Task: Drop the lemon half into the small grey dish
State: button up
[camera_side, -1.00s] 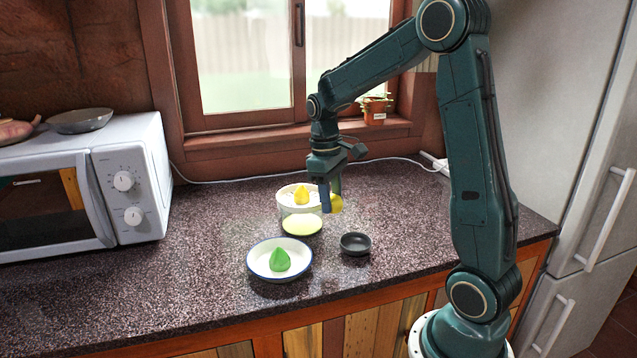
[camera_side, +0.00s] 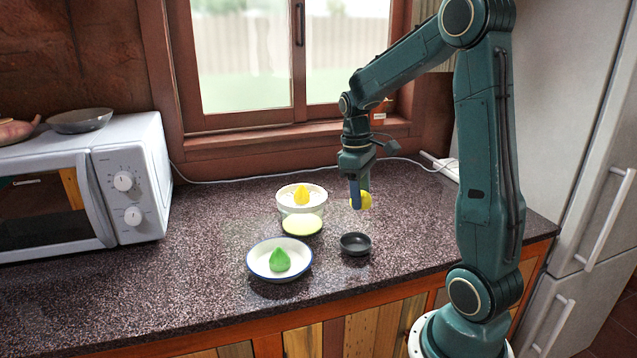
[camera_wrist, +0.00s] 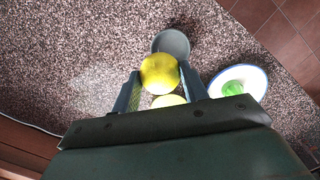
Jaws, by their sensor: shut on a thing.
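The yellow lemon half (camera_side: 365,200) is between the fingers of my gripper (camera_side: 358,199), which is shut on it and holds it above the counter. In the wrist view the lemon half (camera_wrist: 160,72) shows between the two fingers of my gripper (camera_wrist: 158,84). The small grey dish (camera_side: 355,243) stands on the counter, below the held lemon half in the side view. It looks empty there. In the wrist view the grey dish (camera_wrist: 172,42) is just beyond the lemon half, which hides part of its near edge.
A white blue-rimmed plate (camera_side: 258,262) with a green piece (camera_side: 280,260) stands left of the dish. A microwave (camera_side: 130,185) is at left. The counter (camera_side: 215,290) is otherwise mostly clear.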

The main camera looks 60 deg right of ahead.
jog(key=shift+f, duration=2.3)
jog(key=o, duration=1.2)
jog(key=shift+c, duration=0.2)
jog(key=r, duration=0.4)
jog(key=w+r, duration=0.1)
jog(key=r, duration=0.8)
jog(key=shift+w+r, duration=0.3)
jog(key=shift+w, duration=0.05)
jog(key=shift+r, duration=0.1)
jog(key=shift+a, duration=0.1)
